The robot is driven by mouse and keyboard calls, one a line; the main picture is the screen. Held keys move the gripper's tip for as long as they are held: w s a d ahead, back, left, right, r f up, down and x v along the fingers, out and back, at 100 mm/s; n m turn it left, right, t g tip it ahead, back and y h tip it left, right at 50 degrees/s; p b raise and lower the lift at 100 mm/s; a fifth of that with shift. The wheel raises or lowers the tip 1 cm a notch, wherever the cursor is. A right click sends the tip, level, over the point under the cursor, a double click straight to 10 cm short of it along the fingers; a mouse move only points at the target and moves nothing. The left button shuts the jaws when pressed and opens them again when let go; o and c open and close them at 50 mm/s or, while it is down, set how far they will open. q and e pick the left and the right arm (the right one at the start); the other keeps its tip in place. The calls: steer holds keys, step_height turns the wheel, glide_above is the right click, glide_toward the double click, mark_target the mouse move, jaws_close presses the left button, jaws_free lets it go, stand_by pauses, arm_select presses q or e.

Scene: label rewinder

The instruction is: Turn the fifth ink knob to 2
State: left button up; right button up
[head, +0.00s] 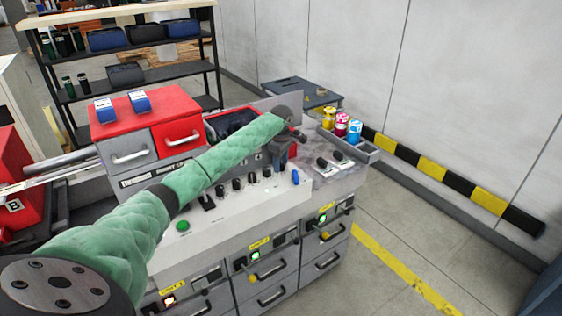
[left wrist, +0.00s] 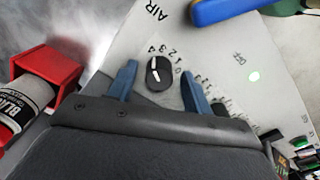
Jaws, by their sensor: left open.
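My left gripper (head: 281,161) reaches over the right end of the row of black knobs (head: 236,184) on the machine's sloped pale panel (head: 240,208). In the left wrist view, my left gripper (left wrist: 158,69) is open, its two blue-grey fingers apart. A black knob (left wrist: 159,82) with a white pointer line appears between the fingers, with visible gaps on both sides. A printed 0 to 4 scale lies beside this knob; its exact setting is hard to read. In the head view the gripper hides part of the panel. My right gripper is not in view.
A blue handle (head: 295,177) stands right of the knobs. A red holder (left wrist: 50,68) with a bottle (left wrist: 30,92) is left of the gripper in the wrist view. Ink bottles (head: 341,125) stand in a grey tray at the back right. A green button (head: 183,226) is at the panel's left.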

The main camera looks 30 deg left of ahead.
arm_select(q)
steer(key=shift+c, duration=0.4)
steer(key=shift+w, duration=0.1)
steer(key=c, duration=0.9)
steer(key=m, duration=0.5)
steer(key=shift+m, duration=0.4)
steer(key=m, duration=0.5)
steer(key=shift+m, duration=0.4)
steer(key=shift+r, duration=0.1)
steer(key=o, duration=1)
